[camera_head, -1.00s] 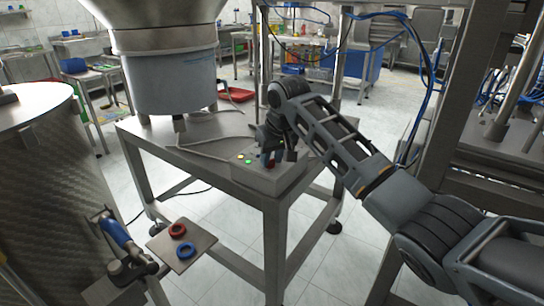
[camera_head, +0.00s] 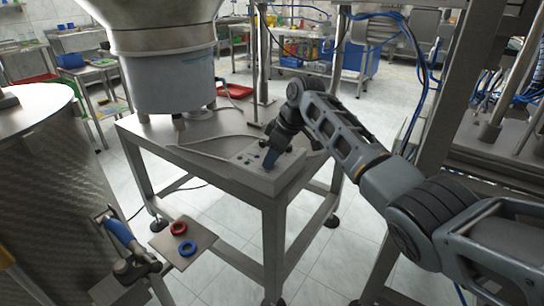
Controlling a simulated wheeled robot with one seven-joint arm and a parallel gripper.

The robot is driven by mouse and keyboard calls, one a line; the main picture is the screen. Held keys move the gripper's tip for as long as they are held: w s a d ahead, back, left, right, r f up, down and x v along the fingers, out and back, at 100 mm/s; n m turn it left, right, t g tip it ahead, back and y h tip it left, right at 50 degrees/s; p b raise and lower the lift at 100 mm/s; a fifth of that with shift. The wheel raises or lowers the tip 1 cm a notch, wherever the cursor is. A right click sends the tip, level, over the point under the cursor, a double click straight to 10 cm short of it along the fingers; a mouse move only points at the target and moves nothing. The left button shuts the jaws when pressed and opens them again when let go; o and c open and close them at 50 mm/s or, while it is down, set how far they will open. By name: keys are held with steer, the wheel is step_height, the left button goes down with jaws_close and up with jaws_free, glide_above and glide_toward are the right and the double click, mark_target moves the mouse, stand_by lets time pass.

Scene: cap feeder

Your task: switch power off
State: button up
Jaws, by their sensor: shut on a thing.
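The grey control box (camera_head: 262,180) sits on the near right corner of the steel table. Its small round indicators (camera_head: 246,160) look dark. My gripper (camera_head: 270,160) points down onto the top of the box, right of these indicators. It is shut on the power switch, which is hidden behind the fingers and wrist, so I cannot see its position.
A large metal feeder bowl (camera_head: 170,75) stands on the steel table (camera_head: 215,142), with a cable running to the box. A small plate (camera_head: 178,256) with a red and a blue ring, and a blue-handled valve (camera_head: 120,232), are at lower left. A metal drum (camera_head: 45,200) stands left.

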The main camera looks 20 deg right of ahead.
steer(key=shift+w+d+n+g+y+b, duration=0.1)
steer(key=shift+n+g+y+b, duration=0.25)
steer(key=shift+n, duration=0.5)
steer(key=shift+w+n+g+y+b, duration=0.15)
steer(key=shift+n+b, duration=0.35)
steer(key=shift+n, duration=0.35)
steer(key=shift+s, duration=0.1)
steer(key=o, duration=1.1)
steer(key=shift+c, duration=0.2)
steer(key=v, duration=0.7)
steer(key=shift+r, duration=0.4)
